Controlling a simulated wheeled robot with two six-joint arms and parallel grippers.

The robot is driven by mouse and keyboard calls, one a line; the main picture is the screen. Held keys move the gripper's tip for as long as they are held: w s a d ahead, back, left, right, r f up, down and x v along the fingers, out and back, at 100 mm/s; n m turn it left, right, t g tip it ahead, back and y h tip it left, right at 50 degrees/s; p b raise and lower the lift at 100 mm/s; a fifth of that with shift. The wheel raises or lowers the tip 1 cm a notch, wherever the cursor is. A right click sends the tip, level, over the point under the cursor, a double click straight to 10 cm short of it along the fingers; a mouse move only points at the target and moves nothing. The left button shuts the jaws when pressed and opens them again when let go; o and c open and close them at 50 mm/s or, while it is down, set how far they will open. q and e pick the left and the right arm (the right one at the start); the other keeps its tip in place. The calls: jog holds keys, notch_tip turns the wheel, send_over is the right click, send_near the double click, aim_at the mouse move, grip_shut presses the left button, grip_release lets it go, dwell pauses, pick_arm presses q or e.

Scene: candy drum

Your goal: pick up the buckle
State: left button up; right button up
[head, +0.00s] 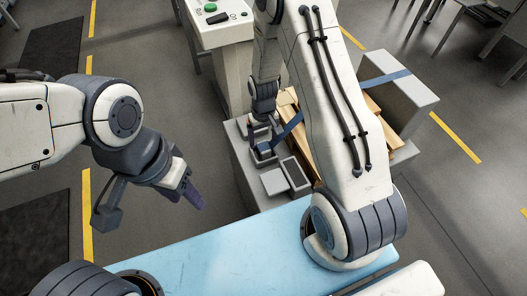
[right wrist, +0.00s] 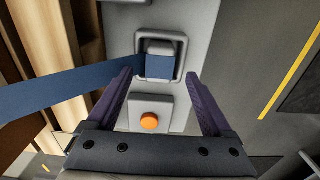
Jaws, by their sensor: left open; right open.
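The buckle (right wrist: 158,47) is a grey piece with the blue strap (right wrist: 70,92) at it, seated in a grey frame on a light grey surface in the right wrist view. My right gripper (right wrist: 159,75) is open, its two dark purple fingers pointing at the buckle, one toward each side; they look apart from it. In the head view the right gripper (head: 263,133) is above the near left corner of the grey crate, and the buckle is mostly hidden there. My left gripper (head: 193,192) hangs empty over the floor at left, away from the strap.
An orange button (right wrist: 149,122) on a grey block lies just below the buckle in the right wrist view. A machine with a green button (head: 210,7) stands behind.

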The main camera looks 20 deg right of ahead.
aim_at(263, 147)
notch_tip(263, 147, down, 3)
jog(key=shift+f, duration=0.2)
jog(key=shift+c, duration=0.3)
grip_shut()
